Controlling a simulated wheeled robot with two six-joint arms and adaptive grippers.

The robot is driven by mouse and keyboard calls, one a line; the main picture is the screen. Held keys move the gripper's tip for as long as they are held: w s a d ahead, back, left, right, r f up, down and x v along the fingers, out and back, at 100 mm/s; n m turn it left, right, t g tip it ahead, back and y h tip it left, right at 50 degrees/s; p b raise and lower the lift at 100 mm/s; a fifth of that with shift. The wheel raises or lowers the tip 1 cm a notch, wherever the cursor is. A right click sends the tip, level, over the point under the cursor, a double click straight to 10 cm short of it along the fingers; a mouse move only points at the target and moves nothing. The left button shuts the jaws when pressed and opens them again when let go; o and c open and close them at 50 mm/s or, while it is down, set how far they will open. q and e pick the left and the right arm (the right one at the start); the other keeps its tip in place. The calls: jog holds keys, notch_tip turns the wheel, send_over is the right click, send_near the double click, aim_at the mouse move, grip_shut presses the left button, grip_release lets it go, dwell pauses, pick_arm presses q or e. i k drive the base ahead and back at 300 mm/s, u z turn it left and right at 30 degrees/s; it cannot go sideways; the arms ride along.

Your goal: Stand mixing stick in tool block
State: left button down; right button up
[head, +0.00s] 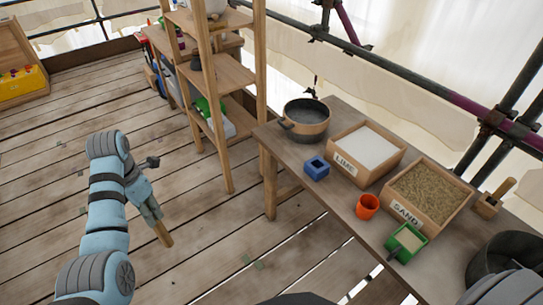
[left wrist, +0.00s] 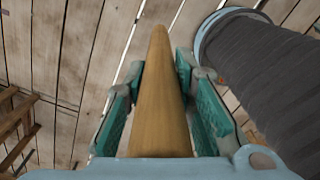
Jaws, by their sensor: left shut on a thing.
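My left gripper (head: 155,212) is over the plank floor, left of the workbench. It is shut on the wooden mixing stick (head: 164,236), whose short lower end shows below the fingers. In the left wrist view the stick (left wrist: 158,90) runs between the green finger pads of the gripper (left wrist: 158,80) and narrows away from the camera. A small blue block (head: 316,168) with a dark square opening stands on the near left part of the bench; it looks like the tool block. The stick is well apart from it. My right gripper is out of view.
A wooden shelf (head: 222,75) stands behind. The floor between is clear.

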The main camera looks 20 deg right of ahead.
aim_at(317, 171)
jog(key=z, duration=0.7)
jog(key=i, duration=0.95)
jog(key=z, duration=1.05)
